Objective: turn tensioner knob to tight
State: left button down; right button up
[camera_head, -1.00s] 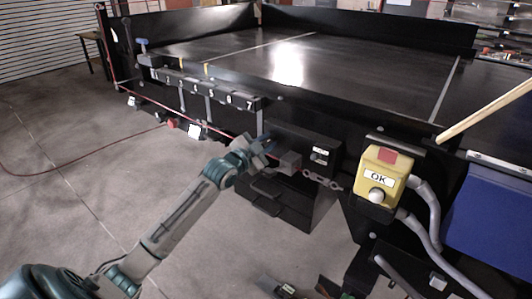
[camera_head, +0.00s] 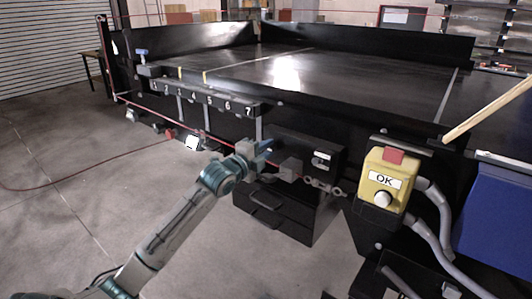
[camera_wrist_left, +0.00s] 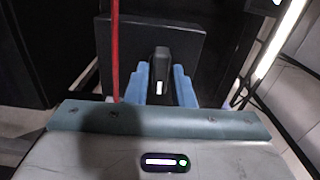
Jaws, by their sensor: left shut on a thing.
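My left gripper (camera_head: 268,149) is at the front side of the black conveyor (camera_head: 345,85), by a dark grey block (camera_head: 291,169). In the left wrist view its blue fingers (camera_wrist_left: 161,88) stand on both sides of a black knob (camera_wrist_left: 161,63) with a white mark and are shut on it. The knob stands upright in that picture, in front of a dark panel (camera_wrist_left: 205,40). In the head view I cannot make out the knob or its setting. My right gripper is not in view.
A red cord (camera_wrist_left: 115,50) runs close beside the left gripper. A yellow OK button box (camera_head: 386,182) with grey hoses, a blue bin (camera_head: 495,215) and a wooden stick (camera_head: 490,108) are at right. Floor at left is open.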

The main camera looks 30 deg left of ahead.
pick_arm(q)
jog(key=shift+m, duration=0.3)
jog(key=shift+f, duration=0.1)
jog(key=c, duration=1.4)
grip_release()
jog(key=shift+s, duration=0.1)
